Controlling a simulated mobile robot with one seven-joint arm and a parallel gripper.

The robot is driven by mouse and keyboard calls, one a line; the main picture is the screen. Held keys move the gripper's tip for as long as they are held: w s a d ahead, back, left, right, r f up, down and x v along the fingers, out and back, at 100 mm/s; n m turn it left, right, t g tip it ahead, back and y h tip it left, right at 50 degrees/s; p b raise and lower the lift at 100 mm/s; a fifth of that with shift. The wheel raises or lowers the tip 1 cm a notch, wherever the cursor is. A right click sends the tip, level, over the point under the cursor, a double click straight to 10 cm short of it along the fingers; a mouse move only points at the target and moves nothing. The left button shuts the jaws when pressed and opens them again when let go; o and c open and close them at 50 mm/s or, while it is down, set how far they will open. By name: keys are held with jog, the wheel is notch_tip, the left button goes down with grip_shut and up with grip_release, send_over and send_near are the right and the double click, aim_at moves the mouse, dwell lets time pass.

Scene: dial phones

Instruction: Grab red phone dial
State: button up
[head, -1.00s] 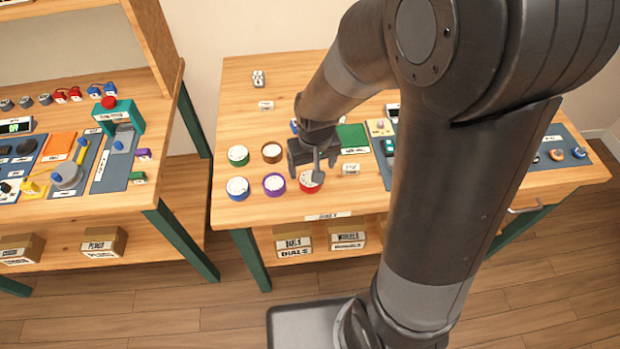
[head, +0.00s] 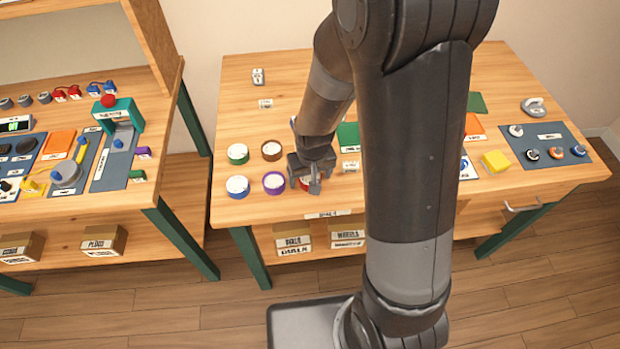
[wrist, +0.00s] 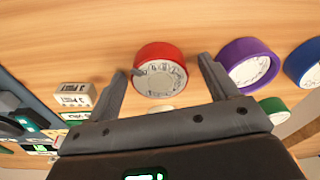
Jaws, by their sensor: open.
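The red phone dial (wrist: 161,70) has a red rim and a pale numbered face. In the wrist view it lies ahead of and between the two fingers of my gripper (wrist: 168,78), which are apart and empty. In the head view my gripper (head: 310,185) is right over the red dial (head: 304,187), which is mostly hidden behind it. I cannot tell how high above the table the fingers are.
A purple dial (head: 274,183) sits just left of the red one, with a blue dial (head: 237,187) further left. A green dial (head: 238,153) and a brown dial (head: 271,150) stand behind. A small white labelled block (wrist: 75,96) is near.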

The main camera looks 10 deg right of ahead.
jog(key=shift+c, duration=0.2)
jog(key=c, duration=1.1)
jog(key=shift+r, duration=0.1)
